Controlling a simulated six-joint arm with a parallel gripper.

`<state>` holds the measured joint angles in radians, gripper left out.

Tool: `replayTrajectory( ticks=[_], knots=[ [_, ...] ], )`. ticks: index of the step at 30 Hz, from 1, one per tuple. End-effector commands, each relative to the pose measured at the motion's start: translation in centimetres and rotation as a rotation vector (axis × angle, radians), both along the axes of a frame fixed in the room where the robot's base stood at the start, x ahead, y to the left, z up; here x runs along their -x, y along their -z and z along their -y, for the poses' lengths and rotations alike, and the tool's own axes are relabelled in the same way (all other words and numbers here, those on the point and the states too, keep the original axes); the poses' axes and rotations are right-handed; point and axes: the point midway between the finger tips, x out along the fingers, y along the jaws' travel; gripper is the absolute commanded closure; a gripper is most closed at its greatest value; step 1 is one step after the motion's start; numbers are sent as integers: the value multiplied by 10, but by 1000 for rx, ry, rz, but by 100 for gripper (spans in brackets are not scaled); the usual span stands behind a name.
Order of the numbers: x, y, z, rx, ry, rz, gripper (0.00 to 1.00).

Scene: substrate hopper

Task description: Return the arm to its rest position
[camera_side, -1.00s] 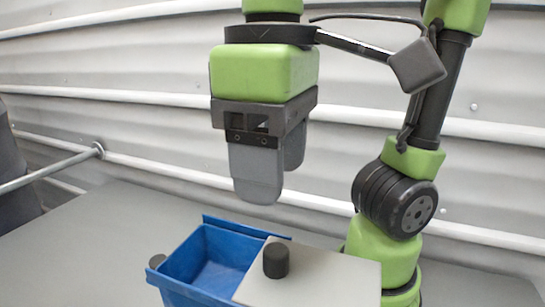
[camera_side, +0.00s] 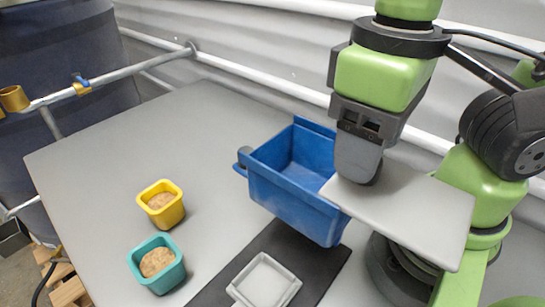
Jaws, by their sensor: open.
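My gripper (camera_side: 360,180) points down over the left part of a flat grey plate (camera_side: 410,215). Its near finger covers part of the plate, and I cannot tell whether the fingertips touch it. No object shows in the jaws, though the far finger and the space behind the near one are mostly hidden. The plate lies at the right side of an open blue hopper (camera_side: 292,200). The black knob on the plate is hidden behind the gripper now.
A yellow cup (camera_side: 172,215) and a teal cup (camera_side: 165,279), both with brown substrate, stand left on the grey table (camera_side: 150,130). A pale square tray (camera_side: 265,282) sits on a black mat (camera_side: 305,257). A metal rail (camera_side: 130,68) runs behind. The table's back left is clear.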

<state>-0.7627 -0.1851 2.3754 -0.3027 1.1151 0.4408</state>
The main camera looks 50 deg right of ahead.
Motion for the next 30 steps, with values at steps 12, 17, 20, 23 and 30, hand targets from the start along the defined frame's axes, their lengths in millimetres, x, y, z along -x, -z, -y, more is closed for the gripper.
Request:
replayTrajectory(
  ticks=[12,17,20,23,30],
  knots=[
    [-21,18,-1,-1,4,0,45],
    [-23,18,-1,-1,1,0,45],
    [-23,18,-1,-1,0,0,45],
    [-22,18,-1,-1,0,0,45],
    [-1,18,0,-2,-6,1,45]
  ],
)
